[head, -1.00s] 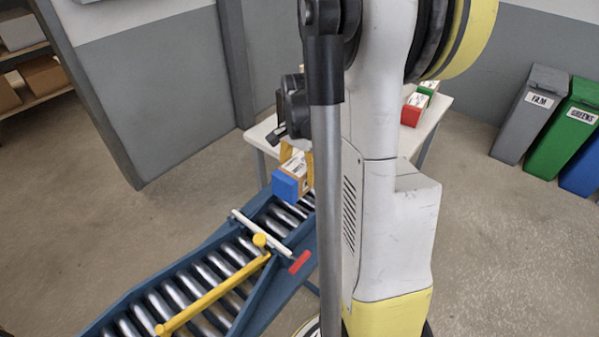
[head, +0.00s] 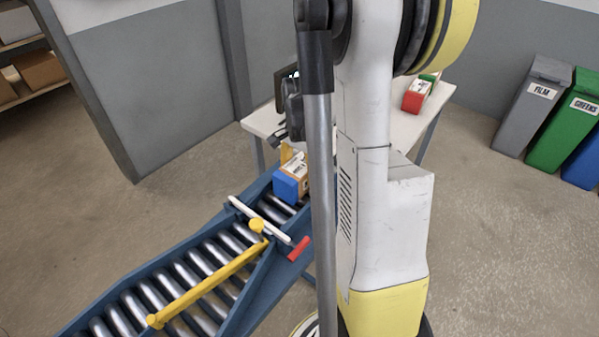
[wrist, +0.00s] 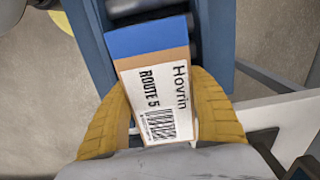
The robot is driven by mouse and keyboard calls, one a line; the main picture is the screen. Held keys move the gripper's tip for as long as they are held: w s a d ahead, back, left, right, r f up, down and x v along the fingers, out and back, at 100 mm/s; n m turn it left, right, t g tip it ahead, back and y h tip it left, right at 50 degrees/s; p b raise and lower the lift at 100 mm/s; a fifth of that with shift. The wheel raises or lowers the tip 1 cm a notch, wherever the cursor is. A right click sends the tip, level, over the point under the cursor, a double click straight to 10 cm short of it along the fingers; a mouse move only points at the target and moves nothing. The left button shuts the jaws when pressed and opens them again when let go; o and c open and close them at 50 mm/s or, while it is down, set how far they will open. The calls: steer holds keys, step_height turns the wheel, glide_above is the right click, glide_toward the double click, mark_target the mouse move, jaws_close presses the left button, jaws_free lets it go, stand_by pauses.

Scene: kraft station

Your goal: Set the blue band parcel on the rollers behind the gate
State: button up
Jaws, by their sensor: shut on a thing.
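The blue band parcel (head: 288,186) is a small brown box with a blue end and a white label; the wrist view shows it close up (wrist: 148,44), labelled "Hovrin" and "ROUTE 5". My gripper (wrist: 162,108) is shut on it, one yellow finger on each side. In the head view the parcel is over the far end of the rollers (head: 274,211), beyond the white bar of the gate (head: 258,219), which lies across the conveyor. I cannot tell whether it touches the rollers. My arm hides part of the gripper in the head view.
A yellow bar (head: 208,286) slants over the nearer rollers. A red handle (head: 299,249) sticks out on the conveyor's right. A white table (head: 262,124) behind bears red (head: 414,101) and green-ended parcels. Bins (head: 534,105) stand far right.

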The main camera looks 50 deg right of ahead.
steer(key=o, duration=1.5)
steer(key=shift+r, duration=0.1)
step_height(320, 180, up, 12)
steer(key=shift+f, duration=0.1)
steer(key=s+a+r+n+t, duration=0.1)
steer(key=s+a+n+t, duration=0.1)
steer(key=a+n, duration=0.6)
steer(key=s+a+r+n+t, duration=0.1)
steer(key=s+a+n+t, duration=0.2)
steer(key=a+n, duration=0.6)
steer(key=a+t, duration=0.2)
steer(key=a, duration=0.8)
steer(key=shift+s+r, duration=0.25)
steer(key=shift+s, duration=0.1)
steer(key=shift+a, duration=0.1)
